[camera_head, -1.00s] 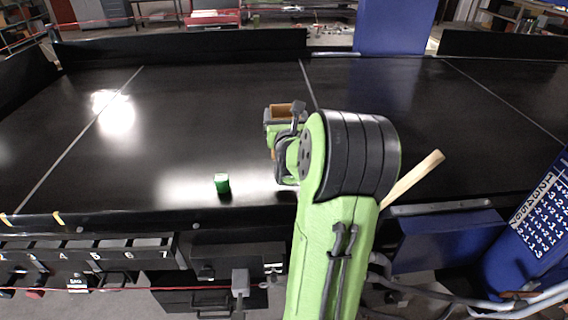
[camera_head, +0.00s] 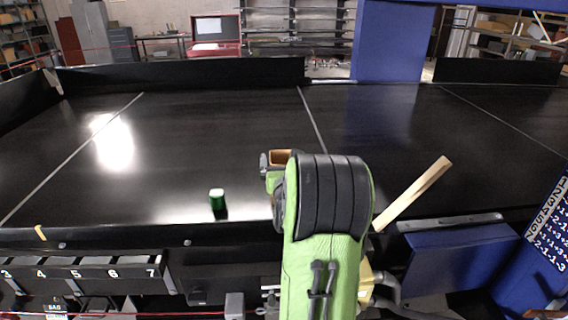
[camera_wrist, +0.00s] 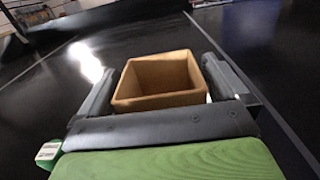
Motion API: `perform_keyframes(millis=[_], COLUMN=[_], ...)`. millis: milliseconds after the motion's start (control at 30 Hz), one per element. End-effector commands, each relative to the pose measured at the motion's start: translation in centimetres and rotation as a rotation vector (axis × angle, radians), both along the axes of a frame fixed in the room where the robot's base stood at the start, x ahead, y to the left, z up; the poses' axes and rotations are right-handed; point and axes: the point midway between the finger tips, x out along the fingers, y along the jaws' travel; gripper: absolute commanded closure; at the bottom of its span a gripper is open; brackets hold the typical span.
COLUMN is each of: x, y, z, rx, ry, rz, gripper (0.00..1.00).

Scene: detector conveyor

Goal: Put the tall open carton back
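The tall open carton (camera_wrist: 158,82) is tan, with its open top facing up in the wrist view. It sits between the two fingers of my gripper (camera_wrist: 155,88), which appear close against its sides. In the head view the carton's rim (camera_head: 279,156) shows behind my arm, with my gripper (camera_head: 268,164) beside it over the black conveyor. Most of the carton's body and its base are hidden, so I cannot tell whether it touches the belt.
A small green can (camera_head: 217,199) stands on the conveyor (camera_head: 180,125), left of my gripper. A wooden stick (camera_head: 412,194) lies at the right near the front edge. Numbered bins (camera_head: 95,273) line the front left. A blue pillar (camera_head: 391,40) rises at the back.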

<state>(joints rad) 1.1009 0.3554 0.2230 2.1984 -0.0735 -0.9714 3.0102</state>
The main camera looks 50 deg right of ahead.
Motion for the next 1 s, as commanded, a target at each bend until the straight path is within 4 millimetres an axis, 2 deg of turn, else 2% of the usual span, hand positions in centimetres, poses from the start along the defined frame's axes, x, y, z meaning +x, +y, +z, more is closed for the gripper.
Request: perform_keyframes(millis=[167, 267, 600, 800, 1000], x=[-0.1, -0.9, -6.8, -7.8, -7.9], y=[0.1, 1.1, 7.7, 8.9, 9.1], z=[0.0, 0.0, -0.3, -0.2, 0.0], rx=[-0.001, -0.004, -0.007, -0.003, -0.002], ry=[0.0, 0.0, -0.003, -0.001, -0.001], rz=[0.0, 0.0, -0.002, 0.0, 0.0], gripper=[0.0, 0.0, 0.0, 0.0, 0.0])
